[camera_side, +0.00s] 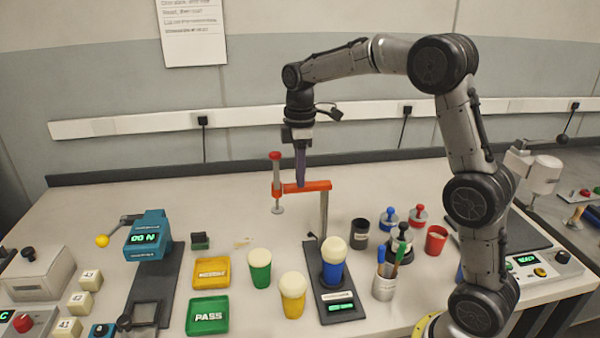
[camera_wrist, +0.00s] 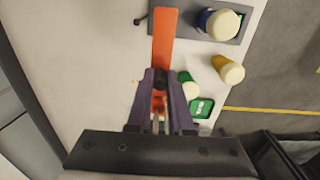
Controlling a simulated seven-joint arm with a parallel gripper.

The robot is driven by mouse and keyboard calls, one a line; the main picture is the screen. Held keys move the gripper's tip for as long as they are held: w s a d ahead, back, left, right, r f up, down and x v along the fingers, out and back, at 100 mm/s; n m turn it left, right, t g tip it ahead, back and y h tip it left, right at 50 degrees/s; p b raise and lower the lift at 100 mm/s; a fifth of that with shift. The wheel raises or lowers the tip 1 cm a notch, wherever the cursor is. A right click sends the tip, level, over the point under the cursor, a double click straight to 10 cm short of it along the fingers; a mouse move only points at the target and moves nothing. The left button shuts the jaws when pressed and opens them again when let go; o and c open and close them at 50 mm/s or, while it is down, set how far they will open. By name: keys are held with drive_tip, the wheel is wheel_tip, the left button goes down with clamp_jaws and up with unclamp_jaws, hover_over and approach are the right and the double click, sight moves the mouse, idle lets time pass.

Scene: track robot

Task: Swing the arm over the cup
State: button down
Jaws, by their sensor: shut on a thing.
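The orange swing arm (camera_side: 310,186) sits on an upright metal post (camera_side: 323,212) and points left, away from the blue cup. At its free end is an upright spindle with a red knob (camera_side: 275,156) and a grey foot. The blue cup (camera_side: 333,272) with a cream dome top stands on a dark base plate (camera_side: 345,307), in front of the post. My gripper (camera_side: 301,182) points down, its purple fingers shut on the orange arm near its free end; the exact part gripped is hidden. The wrist view shows the orange arm (camera_wrist: 165,40) running up from my fingers, and the blue cup (camera_wrist: 206,20) upper right.
A green cup (camera_side: 260,272) and a yellow cup (camera_side: 293,302), both cream-topped, stand left of the base plate. A yellow tray (camera_side: 212,287) and a green PASS tray (camera_side: 208,330) lie farther left. A pen holder (camera_side: 384,290) and a black cup (camera_side: 359,241) stand to the right.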

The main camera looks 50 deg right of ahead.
drive_tip(key=shift+s, duration=0.1)
drive_tip(key=s+n, duration=0.8)
drive_tip(key=n, duration=1)
drive_tip(key=shift+s, duration=0.15)
idle(0.4)
drive_tip(key=shift+d+r, duration=0.1)
drive_tip(key=c, duration=0.8)
unclamp_jaws()
wheel_tip(320, 180, up, 14)
drive_tip(key=shift+f, duration=0.1)
